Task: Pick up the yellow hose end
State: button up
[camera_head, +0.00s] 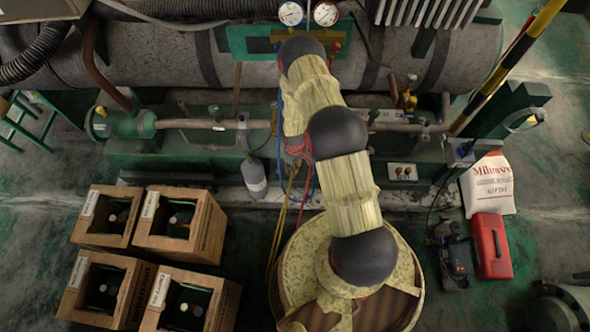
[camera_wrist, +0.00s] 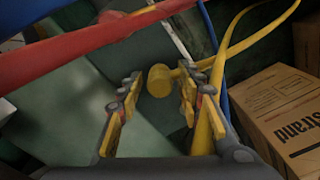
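The yellow hose end (camera_wrist: 160,81) shows in the wrist view as a round yellow fitting between and just beyond the fingertips of my gripper (camera_wrist: 159,88). The fingers are apart, with a gap on both sides of the fitting, so my gripper is open. The yellow hose (camera_wrist: 232,50) runs up to the right, and a yellow length also passes behind the right finger. In the camera_head view, yellow hose (camera_head: 280,222) hangs left of my arm. My gripper and the hose end are hidden there by my arm.
A red hose (camera_wrist: 85,48) and a blue hose (camera_wrist: 207,25) cross near my fingers. A cardboard box (camera_wrist: 275,115) stands close on the right. Gauges (camera_head: 290,13) sit above a large tank (camera_head: 160,58). Several open boxes (camera_head: 178,228) stand at left; a red case (camera_head: 491,246) lies at right.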

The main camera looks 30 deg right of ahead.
grip_shut()
jog(key=shift+r, duration=0.1)
dwell(0.4)
